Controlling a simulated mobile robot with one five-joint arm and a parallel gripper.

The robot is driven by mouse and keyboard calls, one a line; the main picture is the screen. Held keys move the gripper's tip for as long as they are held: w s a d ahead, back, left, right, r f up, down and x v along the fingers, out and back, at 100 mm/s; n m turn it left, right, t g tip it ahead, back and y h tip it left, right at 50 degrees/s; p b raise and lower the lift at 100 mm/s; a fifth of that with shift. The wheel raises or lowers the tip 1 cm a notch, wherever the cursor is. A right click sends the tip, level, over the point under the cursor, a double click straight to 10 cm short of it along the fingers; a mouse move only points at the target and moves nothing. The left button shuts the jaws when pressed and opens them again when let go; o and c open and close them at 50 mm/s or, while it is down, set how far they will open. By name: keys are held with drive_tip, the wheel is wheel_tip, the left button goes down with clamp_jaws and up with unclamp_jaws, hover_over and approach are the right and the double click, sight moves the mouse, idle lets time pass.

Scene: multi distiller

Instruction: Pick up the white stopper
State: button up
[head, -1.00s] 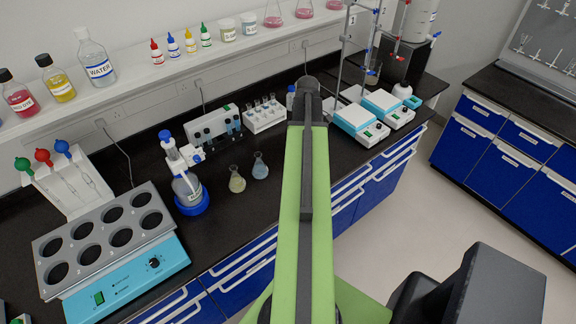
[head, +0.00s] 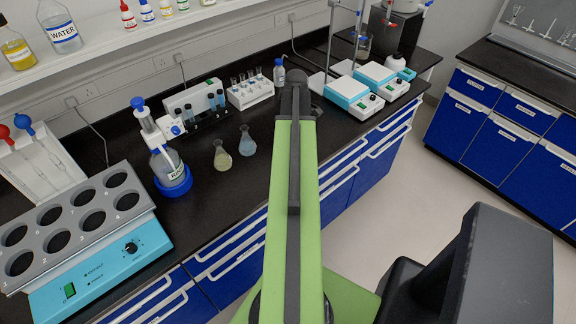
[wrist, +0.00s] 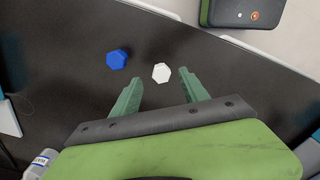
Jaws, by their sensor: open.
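The white stopper (wrist: 161,72) is a small hexagonal piece lying on the black bench top in the wrist view. A blue hexagonal stopper (wrist: 117,59) lies to its left, apart from it. My gripper (wrist: 162,77) is open, with its two green fingers spread. In the picture, the white stopper appears between the fingertips with space on both sides. Nothing is held. I cannot tell how far above the bench the fingers are. In the head view, my arm hides the fingers, and neither stopper can be made out.
A small labelled bottle (wrist: 42,162) stands at the lower left of the wrist view; the bench edge runs at upper right. In the head view, two hotplates (head: 347,92) stand right of my arm, a tube rack (head: 249,88) and flasks (head: 222,155) left.

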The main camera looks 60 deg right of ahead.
wheel_tip(320, 180, down, 5)
drive_tip(key=b, duration=0.5)
drive_tip(key=shift+w+f, duration=0.15)
drive_tip(key=shift+f, duration=0.05)
drive_tip(key=shift+a+r, duration=0.1)
drive_tip(key=shift+r, duration=0.05)
clamp_jaws()
